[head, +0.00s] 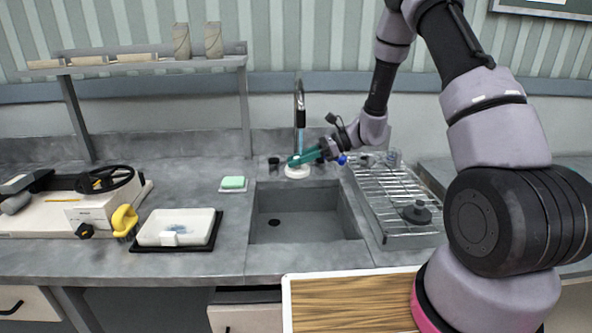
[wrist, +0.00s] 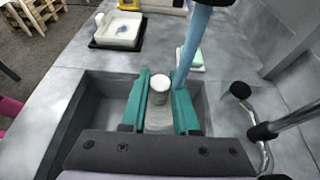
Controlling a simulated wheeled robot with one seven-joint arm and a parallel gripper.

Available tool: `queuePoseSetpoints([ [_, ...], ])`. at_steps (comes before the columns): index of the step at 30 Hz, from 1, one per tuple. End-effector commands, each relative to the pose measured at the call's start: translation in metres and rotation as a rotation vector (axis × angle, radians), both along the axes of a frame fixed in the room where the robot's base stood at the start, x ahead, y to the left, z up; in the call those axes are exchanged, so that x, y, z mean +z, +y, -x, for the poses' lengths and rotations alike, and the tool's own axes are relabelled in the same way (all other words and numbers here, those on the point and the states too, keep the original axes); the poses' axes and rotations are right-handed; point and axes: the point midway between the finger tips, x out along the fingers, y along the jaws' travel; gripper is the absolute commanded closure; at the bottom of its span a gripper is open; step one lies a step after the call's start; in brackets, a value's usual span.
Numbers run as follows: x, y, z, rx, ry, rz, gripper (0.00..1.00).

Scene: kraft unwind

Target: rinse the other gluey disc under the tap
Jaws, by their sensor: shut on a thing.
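My gripper (head: 305,158) has teal fingers and is above the back of the sink (head: 300,196), beneath the tap (head: 299,95). In the wrist view the fingers (wrist: 160,95) are shut on a grey piece with a pale round top (wrist: 159,82). Whether it is the gluey disc, or has glue on it, I cannot tell. A blue water stream (head: 301,140) runs down from the tap to the gripper. In the wrist view the stream (wrist: 193,45) comes down at the right finger, beside the held piece.
A wire drying rack (head: 385,190) is right of the sink, with a dark disc with a knob (head: 416,213) on it. A green sponge (head: 233,182) lies left of the sink. A white tray (head: 160,238) sits farther left. A wooden board (head: 350,305) is in front.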

Motion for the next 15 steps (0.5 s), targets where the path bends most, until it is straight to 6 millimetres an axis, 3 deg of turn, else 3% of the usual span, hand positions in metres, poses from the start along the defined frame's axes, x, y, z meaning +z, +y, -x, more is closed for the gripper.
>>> queuePoseSetpoints([
  [15, 0.0002, -0.0005, -0.0003, -0.001, 0.000, 0.000, 1.00],
])
